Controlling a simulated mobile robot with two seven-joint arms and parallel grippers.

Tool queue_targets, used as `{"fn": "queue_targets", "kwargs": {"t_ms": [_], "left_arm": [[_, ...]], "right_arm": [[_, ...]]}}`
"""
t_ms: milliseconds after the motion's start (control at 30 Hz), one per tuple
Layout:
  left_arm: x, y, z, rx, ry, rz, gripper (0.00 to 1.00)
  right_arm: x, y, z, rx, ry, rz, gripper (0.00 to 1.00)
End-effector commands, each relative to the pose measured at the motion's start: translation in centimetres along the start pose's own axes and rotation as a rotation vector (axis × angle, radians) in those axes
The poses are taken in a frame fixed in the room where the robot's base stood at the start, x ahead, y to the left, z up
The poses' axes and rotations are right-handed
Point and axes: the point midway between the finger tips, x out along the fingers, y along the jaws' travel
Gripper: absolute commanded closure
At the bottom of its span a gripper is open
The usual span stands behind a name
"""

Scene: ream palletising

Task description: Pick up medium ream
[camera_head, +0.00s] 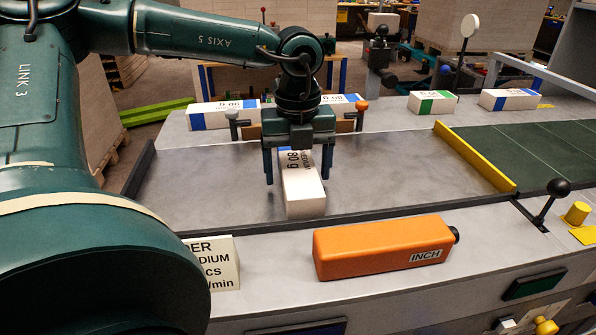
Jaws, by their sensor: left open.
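A white ream with a blue band (304,193) and an "80 g" mark lies on the grey metal tray (400,175), its long side pointing toward me. Its far part is hidden behind my left gripper. My left gripper (297,172) points down over this ream, open, with one blue finger on each side of it. I cannot tell whether the fingers touch it. The small print on the ream is too blurred to read as a size. My right gripper is not in view.
Other reams stand along the back ledge: blue-marked ones (210,115) (510,99) and a green-marked one (432,103). A yellow bar (475,157) edges the tray before a green belt (540,150).

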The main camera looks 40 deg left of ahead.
Motion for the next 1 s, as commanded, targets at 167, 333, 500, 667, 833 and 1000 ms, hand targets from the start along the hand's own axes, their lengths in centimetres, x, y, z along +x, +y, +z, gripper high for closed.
{"fn": "queue_targets", "kwargs": {"t_ms": [167, 333, 500, 667, 833, 1000], "left_arm": [[0.00, -0.01, 0.00, 0.000, 0.000, -0.001, 0.23], [-0.03, -0.01, 0.00, 0.000, 0.000, -0.001, 0.37], [-0.04, -0.02, 0.01, 0.000, 0.000, -0.001, 0.51], [-0.05, -0.02, 0.00, 0.000, 0.000, -0.001, 0.64], [-0.06, -0.02, 0.00, 0.000, 0.000, -0.001, 0.78], [-0.14, -0.06, 0.02, 0.000, -0.001, -0.002, 0.82]], "right_arm": [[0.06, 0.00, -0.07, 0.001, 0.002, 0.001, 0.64], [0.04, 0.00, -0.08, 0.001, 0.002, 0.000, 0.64], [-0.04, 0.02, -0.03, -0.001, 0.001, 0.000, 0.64], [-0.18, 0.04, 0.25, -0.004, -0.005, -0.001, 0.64], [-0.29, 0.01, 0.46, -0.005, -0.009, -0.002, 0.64], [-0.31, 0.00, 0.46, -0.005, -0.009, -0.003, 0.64]]}}
